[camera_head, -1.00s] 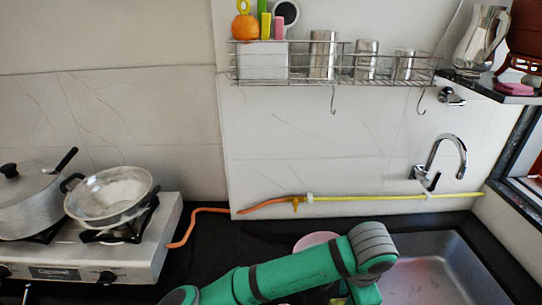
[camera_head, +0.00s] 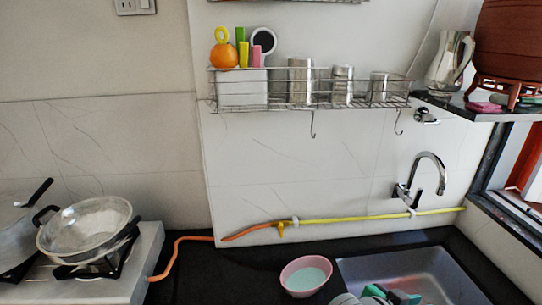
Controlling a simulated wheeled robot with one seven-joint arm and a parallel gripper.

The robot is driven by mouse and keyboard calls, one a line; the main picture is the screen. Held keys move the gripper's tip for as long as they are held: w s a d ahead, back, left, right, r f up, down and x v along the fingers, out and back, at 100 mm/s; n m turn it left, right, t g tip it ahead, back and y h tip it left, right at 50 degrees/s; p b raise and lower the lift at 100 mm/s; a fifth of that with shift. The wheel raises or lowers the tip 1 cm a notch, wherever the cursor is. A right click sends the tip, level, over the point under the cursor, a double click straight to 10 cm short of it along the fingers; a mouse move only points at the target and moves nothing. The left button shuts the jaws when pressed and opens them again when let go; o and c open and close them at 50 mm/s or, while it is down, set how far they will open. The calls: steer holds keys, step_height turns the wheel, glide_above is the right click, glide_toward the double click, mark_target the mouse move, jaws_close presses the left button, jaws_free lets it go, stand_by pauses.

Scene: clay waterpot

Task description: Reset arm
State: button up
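Only a small part of my green and grey arm shows at the bottom edge of the head view, in front of the sink. My gripper's fingers are not visible, so I cannot see whether it holds anything. A reddish-brown clay waterpot (camera_head: 512,40) sits on a stand on the dark shelf at the upper right, cut off by the frame edge.
A pink bowl (camera_head: 305,277) sits on the dark counter (camera_head: 215,275), left of the sink (camera_head: 430,270) and its faucet (camera_head: 428,175). A pan (camera_head: 88,228) stands on the stove at left. A metal jug (camera_head: 450,62) stands beside the waterpot. A wire rack (camera_head: 310,92) hangs on the wall.

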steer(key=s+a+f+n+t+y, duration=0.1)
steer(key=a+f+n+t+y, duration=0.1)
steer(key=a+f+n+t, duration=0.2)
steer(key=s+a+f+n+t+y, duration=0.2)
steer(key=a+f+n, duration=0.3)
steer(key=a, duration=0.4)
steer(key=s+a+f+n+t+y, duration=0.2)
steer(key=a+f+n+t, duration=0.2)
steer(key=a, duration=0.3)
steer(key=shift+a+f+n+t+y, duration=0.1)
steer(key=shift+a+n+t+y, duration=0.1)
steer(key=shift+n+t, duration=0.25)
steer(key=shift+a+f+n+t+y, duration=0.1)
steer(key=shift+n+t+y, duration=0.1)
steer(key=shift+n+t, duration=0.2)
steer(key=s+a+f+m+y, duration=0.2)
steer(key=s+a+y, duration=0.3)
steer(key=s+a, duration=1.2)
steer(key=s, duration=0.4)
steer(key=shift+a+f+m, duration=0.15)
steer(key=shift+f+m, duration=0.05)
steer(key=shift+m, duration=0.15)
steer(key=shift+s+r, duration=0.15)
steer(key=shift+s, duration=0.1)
